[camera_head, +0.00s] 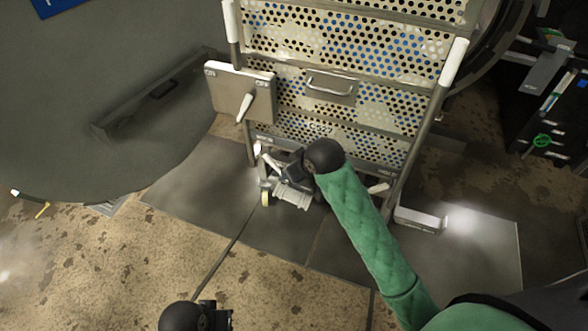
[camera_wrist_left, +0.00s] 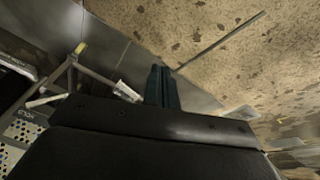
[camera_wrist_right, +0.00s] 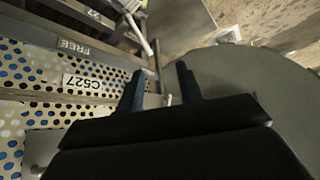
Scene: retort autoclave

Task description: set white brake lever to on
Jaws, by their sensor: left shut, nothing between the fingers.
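A slim white lever (camera_head: 270,160) sits low on the front left of a perforated cart (camera_head: 395,150), above a caster. I take it for the brake lever. A white bar, probably the same lever, shows in the right wrist view (camera_wrist_right: 140,35), beyond the fingers. My right gripper (camera_head: 287,172) is beside it at the cart's lower edge, partly hidden by my wrist. Its fingers stand apart with nothing visible between them (camera_wrist_right: 160,88); contact with the lever cannot be told. My left gripper (camera_head: 212,318) is low over the floor, its fingers together and empty (camera_wrist_left: 161,88).
A grey box with a pale handle (camera_head: 240,95) hangs on the cart's upper left. The lower bar has a FREE label (camera_wrist_right: 75,46). A big round grey door (camera_head: 90,110) stands at left. A dark rack (camera_head: 560,120) is at right. Floor in front is clear.

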